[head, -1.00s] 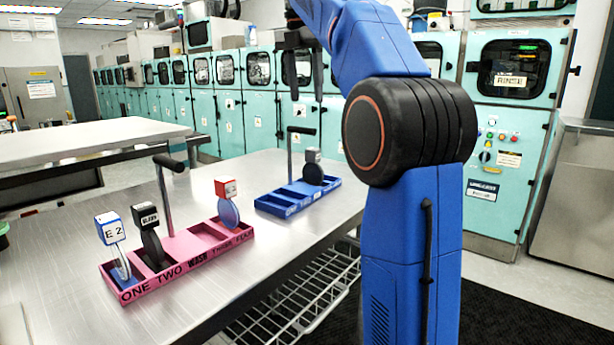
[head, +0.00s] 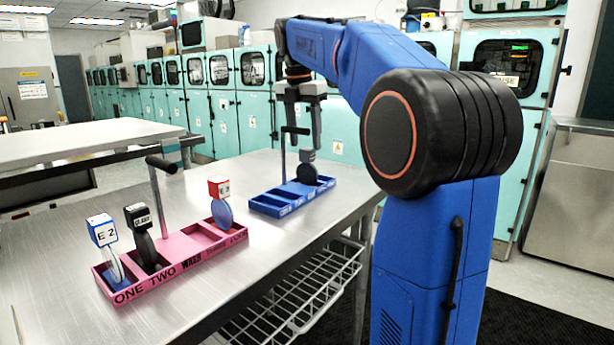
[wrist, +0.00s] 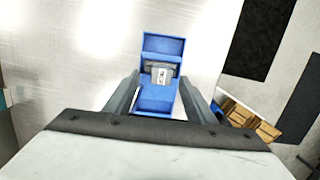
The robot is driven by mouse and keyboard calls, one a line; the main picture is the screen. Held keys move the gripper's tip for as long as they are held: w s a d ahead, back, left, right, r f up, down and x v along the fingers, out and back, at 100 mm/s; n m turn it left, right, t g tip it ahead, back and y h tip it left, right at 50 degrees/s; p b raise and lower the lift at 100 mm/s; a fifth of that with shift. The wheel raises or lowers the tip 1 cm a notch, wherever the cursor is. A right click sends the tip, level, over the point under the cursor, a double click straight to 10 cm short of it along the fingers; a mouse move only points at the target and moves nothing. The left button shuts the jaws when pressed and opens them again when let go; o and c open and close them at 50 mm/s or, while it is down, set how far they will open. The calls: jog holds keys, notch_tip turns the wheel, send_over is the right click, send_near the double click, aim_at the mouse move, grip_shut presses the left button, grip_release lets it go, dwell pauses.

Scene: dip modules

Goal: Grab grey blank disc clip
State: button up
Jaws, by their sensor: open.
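The grey clip (wrist: 160,72) stands in a compartment of the blue tray (wrist: 157,105) in the wrist view, its small label facing up. In the head view its dark disc (head: 307,173) shows in the blue tray (head: 268,206), while its grey head is mostly hidden behind my gripper. My gripper (head: 303,142) is open and points down over the clip. In the wrist view my gripper (wrist: 160,84) has one finger on each side of the clip's head, with gaps visible. I cannot tell whether the fingertips are down at the head's height.
A pink tray (head: 177,268) on the steel table (head: 235,290) holds a white-and-blue clip (head: 103,231), a black clip (head: 138,217) and a red clip with a blue disc (head: 221,212). Each tray has an upright post with a black handle; the blue tray's handle (head: 294,130) is close to my gripper.

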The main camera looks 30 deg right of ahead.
aim_at(307, 149)
jog(key=shift+d+f, duration=0.2)
jog(key=shift+f, duration=0.85)
jog(key=shift+d+f, duration=0.15)
jog(key=shift+f, duration=0.85)
grip_shut()
jog(key=shift+r, duration=0.1)
